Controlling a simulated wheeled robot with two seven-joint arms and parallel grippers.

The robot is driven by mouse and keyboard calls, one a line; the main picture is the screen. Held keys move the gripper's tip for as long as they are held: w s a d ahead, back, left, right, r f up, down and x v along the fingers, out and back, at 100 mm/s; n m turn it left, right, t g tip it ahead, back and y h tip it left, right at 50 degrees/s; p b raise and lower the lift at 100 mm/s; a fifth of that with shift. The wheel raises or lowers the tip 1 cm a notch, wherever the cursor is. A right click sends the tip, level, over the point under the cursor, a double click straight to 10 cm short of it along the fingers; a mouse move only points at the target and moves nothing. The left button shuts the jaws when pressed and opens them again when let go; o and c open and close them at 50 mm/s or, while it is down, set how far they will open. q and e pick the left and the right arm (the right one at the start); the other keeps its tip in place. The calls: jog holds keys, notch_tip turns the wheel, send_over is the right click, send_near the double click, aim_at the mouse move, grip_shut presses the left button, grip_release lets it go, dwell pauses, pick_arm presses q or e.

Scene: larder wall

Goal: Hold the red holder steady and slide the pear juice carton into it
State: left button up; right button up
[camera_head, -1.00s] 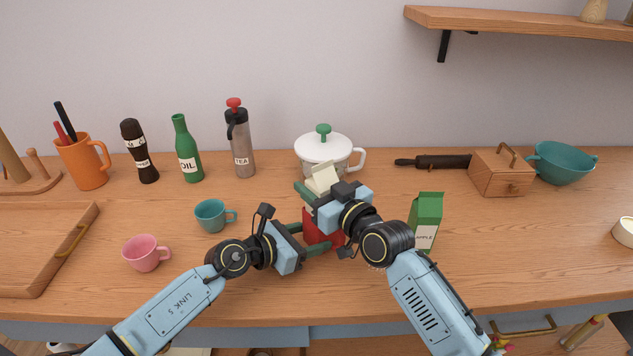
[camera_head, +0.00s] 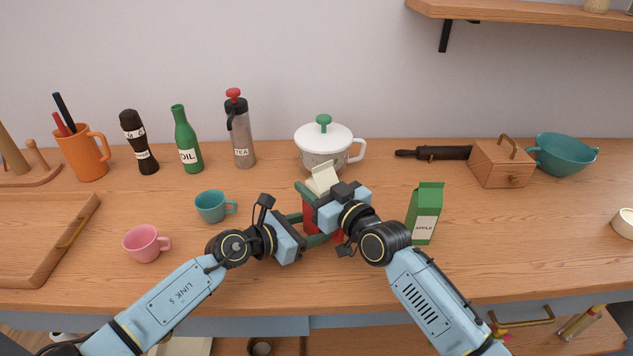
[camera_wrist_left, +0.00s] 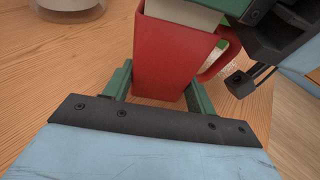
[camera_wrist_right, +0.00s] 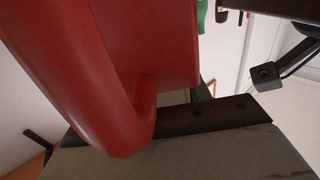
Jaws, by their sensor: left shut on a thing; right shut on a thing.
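The red holder (camera_head: 310,214) stands on the counter in front of the white pot, partly hidden by my grippers. It fills the middle of the left wrist view (camera_wrist_left: 170,55), with its handle on the right. My left gripper (camera_head: 307,230) is shut on it, one green finger on each side. The cream pear juice carton (camera_head: 321,177) is upright above the holder. In the left wrist view its pale lower part (camera_wrist_left: 187,11) enters the holder's mouth. My right gripper (camera_head: 318,194) is shut on the carton. In the right wrist view the holder's handle (camera_wrist_right: 100,95) looms close; the carton is not clear there.
A green apple carton (camera_head: 425,213) stands right of my right gripper. A teal cup (camera_head: 210,207) and a pink cup (camera_head: 142,243) stand to the left. The white pot (camera_head: 322,148) is just behind. Open counter lies between the apple carton and the wooden box (camera_head: 500,166).

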jog(key=shift+f, duration=0.25)
jog(key=o, duration=1.4)
jog(key=shift+f, duration=0.15)
jog(key=shift+s+f, duration=0.1)
jog(key=shift+f, duration=0.05)
jog(key=shift+s+d, duration=0.15)
jog(key=shift+s, duration=0.15)
jog(key=v, duration=1.1)
jog(key=shift+r, duration=0.3)
jog(key=shift+d, duration=0.1)
